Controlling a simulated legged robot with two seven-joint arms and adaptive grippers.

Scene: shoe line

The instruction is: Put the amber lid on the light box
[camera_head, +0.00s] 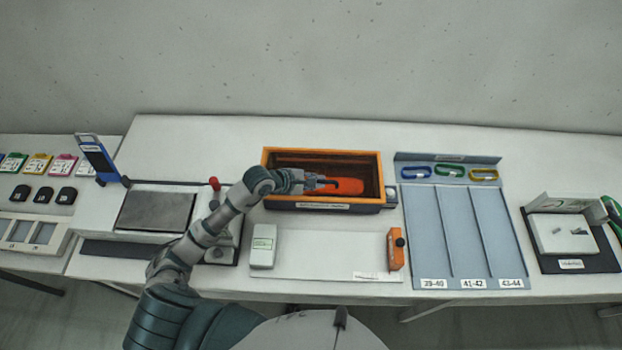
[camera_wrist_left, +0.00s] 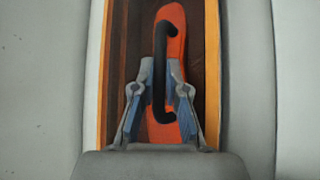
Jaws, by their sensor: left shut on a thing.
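My left gripper (camera_head: 318,183) reaches into an orange-rimmed, dark-walled box (camera_head: 322,205) in the head view. In the box lies an orange-red, elongated, rounded piece (camera_head: 349,186) with a black bar handle (camera_wrist_left: 163,38). In the left wrist view the fingers of my left gripper (camera_wrist_left: 163,80) are on both sides of that handle, shut on it. The piece appears to lie low, between the box walls. No thing clearly reads as an amber lid or a light box. My right gripper is not in view.
A grey board with lanes (camera_head: 462,240) stands right of the box. In front lie a white plate (camera_head: 325,258), a pale device (camera_head: 263,246) and an orange block with a black knob (camera_head: 395,252). A dark slab (camera_head: 156,211) with a red-knobbed lever is on the left.

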